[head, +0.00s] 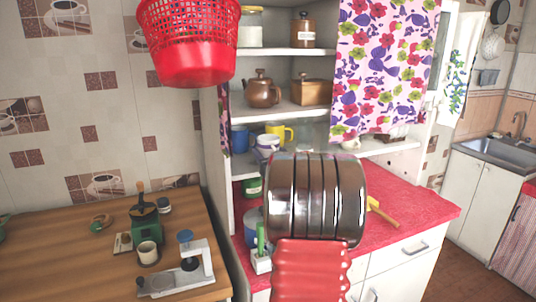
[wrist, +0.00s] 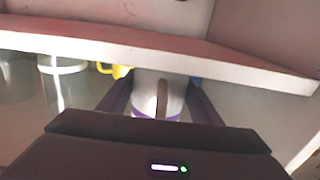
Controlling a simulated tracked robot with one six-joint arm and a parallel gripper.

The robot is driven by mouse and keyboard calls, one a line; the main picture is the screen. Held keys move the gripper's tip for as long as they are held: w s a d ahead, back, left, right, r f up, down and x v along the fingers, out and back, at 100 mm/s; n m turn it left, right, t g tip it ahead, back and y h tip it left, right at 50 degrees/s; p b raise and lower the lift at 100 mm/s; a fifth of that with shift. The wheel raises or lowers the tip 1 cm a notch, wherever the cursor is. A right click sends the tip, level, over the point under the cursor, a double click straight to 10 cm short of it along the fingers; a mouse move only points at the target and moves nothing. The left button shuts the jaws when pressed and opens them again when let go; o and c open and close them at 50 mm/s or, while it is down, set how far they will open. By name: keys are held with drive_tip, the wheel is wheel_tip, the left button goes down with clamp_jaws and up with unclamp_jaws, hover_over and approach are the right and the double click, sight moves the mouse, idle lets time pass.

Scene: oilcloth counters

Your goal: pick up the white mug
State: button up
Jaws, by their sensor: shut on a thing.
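The white mug (wrist: 148,88) shows in the wrist view with its handle facing the camera and a purple-blue band at its lower end there. My gripper (wrist: 159,92) has its two dark fingers on either side of the mug and is shut on it. In the head view the white mug (head: 267,142) is small, at the lower shelf of the cabinet, beside the yellow mug. I cannot tell whether the mug touches the shelf.
A yellow mug (head: 284,131) and a blue mug (head: 239,138) are close to the white mug. A shelf edge (wrist: 230,66) crosses the wrist view close by. Glass jars (wrist: 62,80) stand to one side. A red basket (head: 190,40) and a flowered curtain (head: 383,65) hang in front.

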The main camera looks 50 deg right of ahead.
sight(272, 145)
drive_tip(key=shift+r, duration=0.2)
drive_tip(key=shift+r, duration=1.7)
drive_tip(key=v, duration=1.8)
drive_tip(key=shift+f, duration=0.1)
